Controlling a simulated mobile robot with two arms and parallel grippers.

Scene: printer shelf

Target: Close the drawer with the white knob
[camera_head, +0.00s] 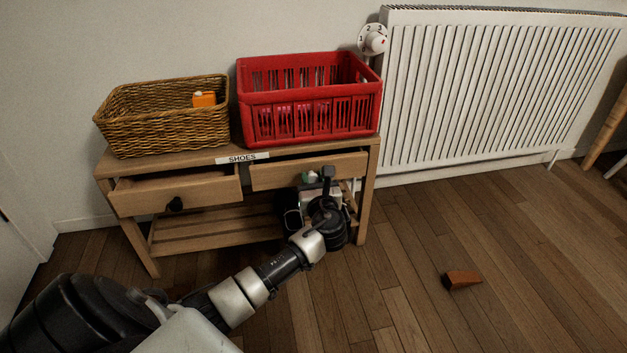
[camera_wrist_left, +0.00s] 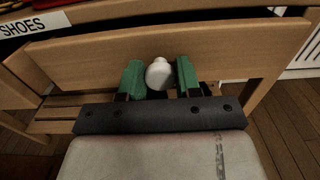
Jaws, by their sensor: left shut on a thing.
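The right drawer (camera_head: 282,174) of the wooden shelf is pulled out, with a dark gap above its front. Its front also fills the middle of the left wrist view (camera_wrist_left: 100,60). The white knob (camera_wrist_left: 159,74) sits between the green fingertips of my left gripper (camera_wrist_left: 160,80), which is shut on it. In the head view my left gripper (camera_head: 312,178) is at the drawer front, and my own wrist hides most of the knob. My right gripper is in neither view.
The left drawer (camera_head: 145,196), with a black knob (camera_head: 175,204), is also pulled out. A wicker basket (camera_head: 165,130) and a red crate (camera_head: 310,97) stand on top. A "SHOES" label (camera_head: 242,158) marks the front edge. A brown wedge (camera_head: 461,280) lies on open floor, right.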

